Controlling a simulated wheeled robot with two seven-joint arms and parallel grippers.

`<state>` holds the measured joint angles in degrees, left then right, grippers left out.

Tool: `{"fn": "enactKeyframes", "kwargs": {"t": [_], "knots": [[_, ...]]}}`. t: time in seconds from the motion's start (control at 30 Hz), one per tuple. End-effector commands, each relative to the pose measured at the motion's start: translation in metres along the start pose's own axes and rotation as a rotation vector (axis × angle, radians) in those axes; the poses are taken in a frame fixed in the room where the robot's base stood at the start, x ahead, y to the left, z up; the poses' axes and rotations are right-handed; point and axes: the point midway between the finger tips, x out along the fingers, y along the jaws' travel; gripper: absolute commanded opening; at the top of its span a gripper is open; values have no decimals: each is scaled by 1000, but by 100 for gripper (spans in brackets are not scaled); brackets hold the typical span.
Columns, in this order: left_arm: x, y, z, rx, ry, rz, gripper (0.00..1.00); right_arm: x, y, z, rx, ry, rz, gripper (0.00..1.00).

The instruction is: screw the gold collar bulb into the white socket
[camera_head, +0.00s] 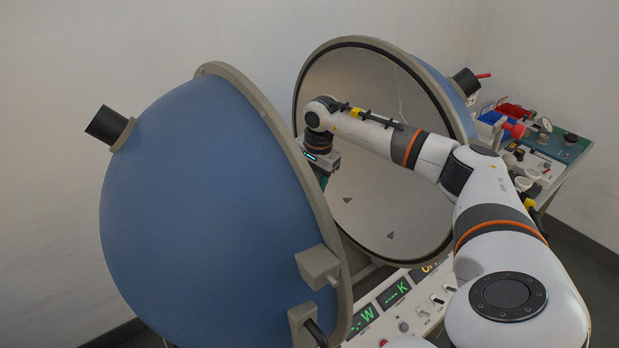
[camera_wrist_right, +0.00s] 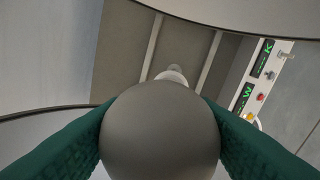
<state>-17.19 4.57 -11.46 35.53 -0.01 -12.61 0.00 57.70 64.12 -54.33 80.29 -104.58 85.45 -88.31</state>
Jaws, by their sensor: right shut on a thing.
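In the right wrist view, my right gripper (camera_wrist_right: 160,108) is shut on a large round grey bulb (camera_wrist_right: 160,140), with a green padded finger on each side. Its collar is hidden behind the globe, so I cannot see its colour. A pale upright fitting with a white ring (camera_wrist_right: 172,76) shows just past the bulb; it may be the white socket. Whether the bulb touches it I cannot tell. In the head view, my right gripper (camera_head: 323,176) points down between two open sphere halves; its fingertips and the bulb are hidden behind the near half. My left gripper is not in view.
The blue near half (camera_head: 200,190) stands at left, and the far half (camera_head: 375,150) stands open with a pale inside. A panel with green displays (camera_head: 365,318) and buttons lies below them. A bench (camera_head: 560,145) at right holds red and blue bins and small parts.

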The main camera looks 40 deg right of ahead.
Motion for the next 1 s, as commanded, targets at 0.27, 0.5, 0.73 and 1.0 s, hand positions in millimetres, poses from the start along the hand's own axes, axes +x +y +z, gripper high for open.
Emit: {"fn": "enactKeyframes", "kwargs": {"t": [0.27, 0.5, 0.73, 1.0], "knots": [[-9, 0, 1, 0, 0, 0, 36, 4, -8, 2, 419, -67, -24, 29], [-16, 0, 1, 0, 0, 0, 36, 4, -9, 2, 790, -122, -24, 29], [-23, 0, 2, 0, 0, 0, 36, 4, -9, 1, 1159, -173, -22, 30], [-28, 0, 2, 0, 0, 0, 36, 5, -9, 1, 1488, -220, -17, 62]]}}
